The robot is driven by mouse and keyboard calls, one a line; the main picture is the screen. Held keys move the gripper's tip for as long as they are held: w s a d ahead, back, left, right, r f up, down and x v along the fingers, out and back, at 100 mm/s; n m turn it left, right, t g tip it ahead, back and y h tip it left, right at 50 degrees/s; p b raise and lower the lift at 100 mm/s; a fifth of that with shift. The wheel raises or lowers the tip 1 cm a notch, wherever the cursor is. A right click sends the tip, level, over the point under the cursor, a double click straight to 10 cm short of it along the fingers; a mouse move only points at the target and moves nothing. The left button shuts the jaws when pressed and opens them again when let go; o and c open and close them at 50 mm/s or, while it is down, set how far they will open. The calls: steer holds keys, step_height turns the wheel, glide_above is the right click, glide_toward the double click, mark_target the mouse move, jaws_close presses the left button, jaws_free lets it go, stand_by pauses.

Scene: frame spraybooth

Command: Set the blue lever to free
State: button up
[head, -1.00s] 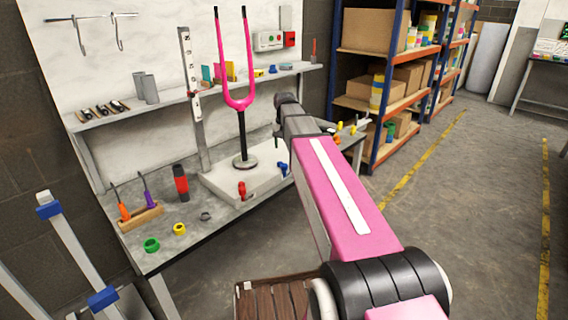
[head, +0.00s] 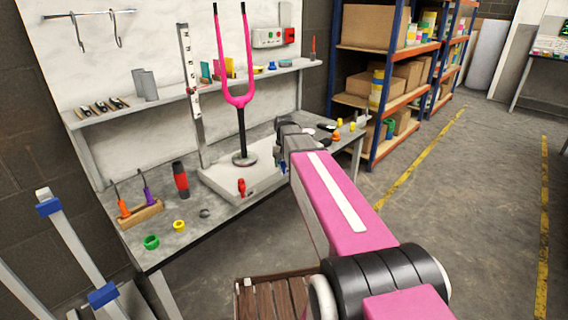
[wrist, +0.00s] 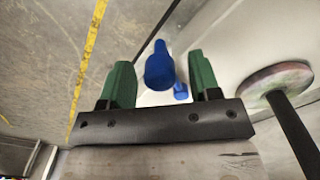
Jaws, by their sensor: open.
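The blue lever (wrist: 160,68) shows in the wrist view between the two green fingers of my gripper (wrist: 160,60). The gripper is open, with a visible gap on each side of the lever. A smaller blue part (wrist: 181,92) shows just behind it. In the head view a bit of the blue lever (head: 283,165) shows under the end of my arm, at the right edge of the white base (head: 262,190). The rest is hidden by my arm. I cannot read any lever markings.
A pink fork (head: 238,98) stands upright on the base, with its dark post (wrist: 292,125) close to the right finger. A red lever (head: 241,187) is at the base's front. A shelf runs behind.

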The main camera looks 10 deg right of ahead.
jaws_close()
steer(key=shift+d, duration=0.1)
steer(key=w+d+n, duration=0.7)
steer(key=d+n, duration=0.2)
steer(key=n, duration=0.5)
steer(key=shift+d, duration=0.3)
steer(key=shift+w, duration=0.15)
stand_by(0.5)
jaws_free()
